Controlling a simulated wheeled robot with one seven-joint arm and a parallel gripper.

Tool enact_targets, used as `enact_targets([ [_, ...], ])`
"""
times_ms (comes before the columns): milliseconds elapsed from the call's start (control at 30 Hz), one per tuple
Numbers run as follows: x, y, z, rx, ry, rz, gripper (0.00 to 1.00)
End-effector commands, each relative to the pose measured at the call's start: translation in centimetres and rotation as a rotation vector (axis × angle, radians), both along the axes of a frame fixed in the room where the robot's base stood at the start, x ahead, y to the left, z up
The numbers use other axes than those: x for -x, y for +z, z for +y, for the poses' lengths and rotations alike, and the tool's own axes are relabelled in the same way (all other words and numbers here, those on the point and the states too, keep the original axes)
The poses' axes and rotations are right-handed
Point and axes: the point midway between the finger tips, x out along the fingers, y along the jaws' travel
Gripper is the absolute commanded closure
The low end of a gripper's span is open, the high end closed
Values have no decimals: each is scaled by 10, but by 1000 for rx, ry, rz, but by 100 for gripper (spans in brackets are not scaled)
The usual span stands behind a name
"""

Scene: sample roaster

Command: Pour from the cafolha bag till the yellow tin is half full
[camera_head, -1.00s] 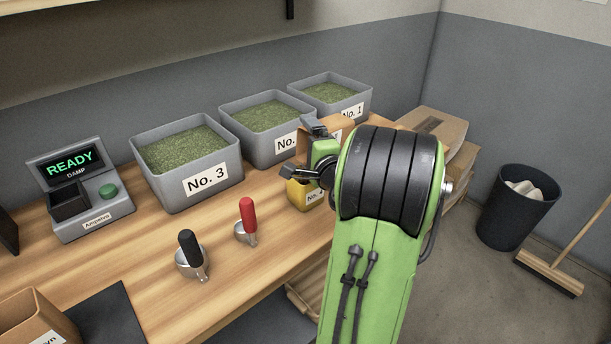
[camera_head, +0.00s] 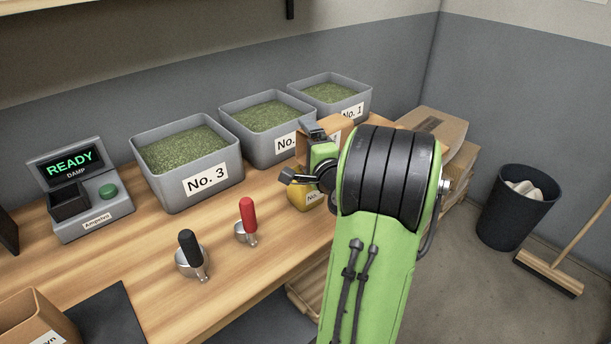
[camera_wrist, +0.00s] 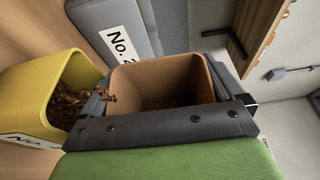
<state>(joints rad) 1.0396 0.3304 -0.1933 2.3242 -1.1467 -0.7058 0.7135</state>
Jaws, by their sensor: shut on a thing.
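My gripper (camera_wrist: 165,105) is shut on a brown open-topped bag (camera_wrist: 204,78), with a finger on either side. Dark brown pieces lie inside, and some spill over the lip nearest the yellow tin (camera_wrist: 28,92). The tin has brown pieces in it (camera_wrist: 70,102); its fill level is hard to judge. In the head view the tin (camera_head: 299,198) stands on the bench, partly hidden by my gripper (camera_head: 300,155), and the bag (camera_head: 307,142) is tilted over it.
Grey bins of green beans line the back: No. 3 (camera_head: 212,186), a middle one (camera_head: 272,148) close behind my gripper, and No. 1 (camera_head: 362,100). Two scoops (camera_head: 190,262) (camera_head: 246,232) lie on the bench left of my arm.

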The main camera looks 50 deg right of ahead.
Motion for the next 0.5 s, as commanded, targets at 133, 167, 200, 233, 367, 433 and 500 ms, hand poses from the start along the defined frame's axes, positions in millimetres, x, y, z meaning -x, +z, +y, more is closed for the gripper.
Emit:
enact_targets([
  [133,0,-1,0,-1,0,0,42],
  [167,0,-1,0,-1,0,0,42],
  [200,0,-1,0,-1,-1,0,42],
  [233,0,-1,0,-1,-1,0,42],
  [367,0,-1,0,-6,-1,1,42],
  [433,0,0,-2,-33,-1,-1,42],
  [500,1,1,-3,-81,-1,-3,42],
])
